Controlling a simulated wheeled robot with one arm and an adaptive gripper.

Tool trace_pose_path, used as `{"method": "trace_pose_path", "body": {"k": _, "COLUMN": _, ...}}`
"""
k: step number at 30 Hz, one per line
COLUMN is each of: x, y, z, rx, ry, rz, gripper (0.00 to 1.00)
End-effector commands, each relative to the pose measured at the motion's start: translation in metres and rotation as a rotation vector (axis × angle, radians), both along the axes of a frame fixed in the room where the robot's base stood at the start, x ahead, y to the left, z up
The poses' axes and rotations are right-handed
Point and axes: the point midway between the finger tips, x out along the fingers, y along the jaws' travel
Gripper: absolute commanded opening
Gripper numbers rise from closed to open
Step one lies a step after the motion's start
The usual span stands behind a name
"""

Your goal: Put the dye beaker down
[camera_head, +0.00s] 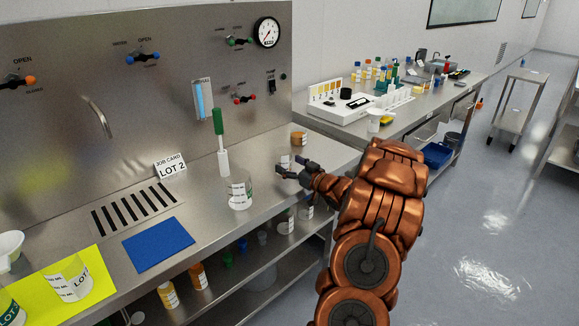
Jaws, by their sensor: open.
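My gripper (284,170) is open over the steel bench at the right end, with its fingers pointing left. A small clear beaker with a white label (286,160) stands on the bench right behind the fingers; whether they touch it I cannot tell. A larger clear beaker with printed marks (238,193) stands upright to the left of my gripper, apart from it. No dye colour shows in either, so I cannot tell which is the dye beaker.
A green-handled tool (219,140) stands behind the larger beaker. An amber pot (299,138) stands behind my gripper. Bottles stand on the shelf below.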

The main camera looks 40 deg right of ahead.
Motion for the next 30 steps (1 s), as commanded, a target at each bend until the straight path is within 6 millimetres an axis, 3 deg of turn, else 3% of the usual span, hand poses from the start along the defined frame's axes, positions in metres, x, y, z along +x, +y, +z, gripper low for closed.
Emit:
{"method": "trace_pose_path", "body": {"k": 5, "x": -0.017, "y": -0.001, "z": 0.0, "rx": -0.002, "ry": 0.001, "rz": -0.002, "gripper": 0.8}}
{"method": "trace_pose_path", "body": {"k": 21, "x": -0.096, "y": 0.001, "z": -0.001, "rx": -0.001, "ry": 0.002, "rz": -0.003, "gripper": 0.8}}
{"method": "trace_pose_path", "body": {"k": 30, "x": -0.118, "y": 0.003, "z": 0.0, "rx": 0.001, "ry": 0.0, "rz": 0.001, "gripper": 0.8}}
